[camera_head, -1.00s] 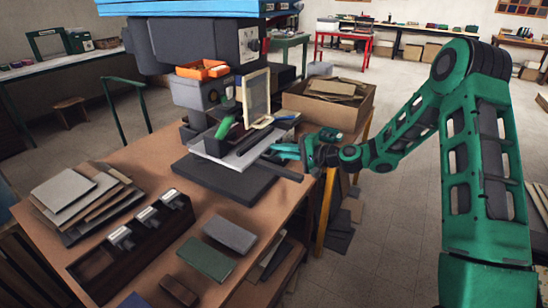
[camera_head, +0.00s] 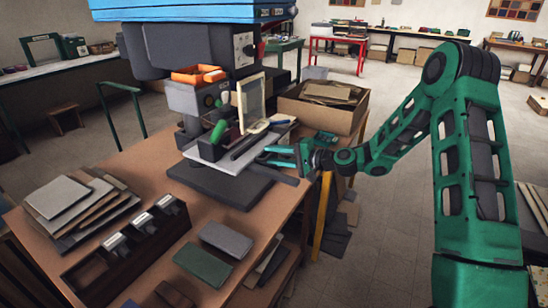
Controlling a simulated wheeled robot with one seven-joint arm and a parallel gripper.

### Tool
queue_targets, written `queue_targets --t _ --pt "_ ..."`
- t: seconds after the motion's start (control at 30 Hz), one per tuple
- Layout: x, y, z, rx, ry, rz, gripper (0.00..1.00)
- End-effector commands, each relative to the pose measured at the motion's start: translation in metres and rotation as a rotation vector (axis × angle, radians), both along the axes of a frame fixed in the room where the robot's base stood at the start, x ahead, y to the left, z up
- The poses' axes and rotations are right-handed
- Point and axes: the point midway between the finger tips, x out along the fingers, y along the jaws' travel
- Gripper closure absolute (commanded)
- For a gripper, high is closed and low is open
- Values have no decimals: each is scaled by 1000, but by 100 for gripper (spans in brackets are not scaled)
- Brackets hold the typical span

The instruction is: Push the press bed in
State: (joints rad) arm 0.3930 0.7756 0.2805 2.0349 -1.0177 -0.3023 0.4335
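The press (camera_head: 185,45) stands at the back of the brown table, with a blue top and grey body. Its bed (camera_head: 225,162) is a light grey plate sticking out toward the front, above a dark slab (camera_head: 220,185). A dark bar lies along the bed's right side. My gripper (camera_head: 268,156) comes in from the right, at the right front edge of the bed. Its two green fingers point left and look spread apart, with nothing seen between them. I cannot tell whether a fingertip touches the bed.
A cardboard box (camera_head: 350,115) of sheets stands right behind my gripper. An orange tray (camera_head: 199,75) and an upright framed panel (camera_head: 252,102) sit by the press. Stacked boards (camera_head: 60,197), a dark rack (camera_head: 95,268) and grey and green covers (camera_head: 203,263) lie in front.

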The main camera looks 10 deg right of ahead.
Motion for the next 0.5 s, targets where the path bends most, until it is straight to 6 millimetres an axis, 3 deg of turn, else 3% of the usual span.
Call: queue_targets --t 0.5 --pt "-52 -67 17 -1 4 -4 71"
